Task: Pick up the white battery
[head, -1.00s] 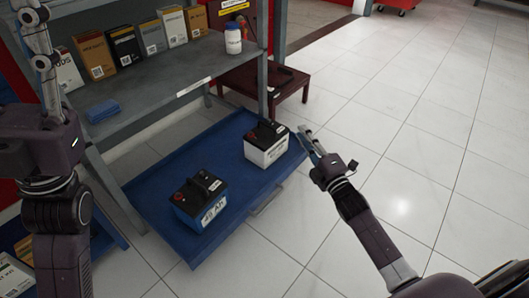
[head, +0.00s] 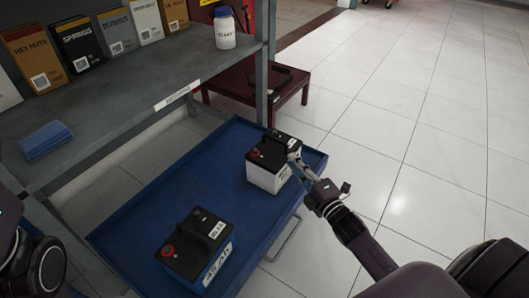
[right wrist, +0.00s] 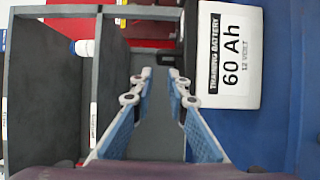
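The white battery (head: 268,178), with a black top and a red terminal cap, stands upright on the blue pull-out tray (head: 190,180), near its far right end. My right gripper (head: 294,160) is at the right side of its top; I cannot tell if they touch. In the right wrist view, the battery's white side with the "60 Ah" label (right wrist: 230,55) is at the upper right. The right fingers (right wrist: 159,78) are open, with a gap and nothing held between them. My left gripper is out of view; only part of that arm shows at the left edge.
A second battery, black and blue (head: 197,247), stands nearer on the same tray. The grey shelf (head: 120,100) above holds several boxes and a white bottle (head: 225,28). A dark red low table (head: 285,85) stands behind. The tiled floor at right is clear.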

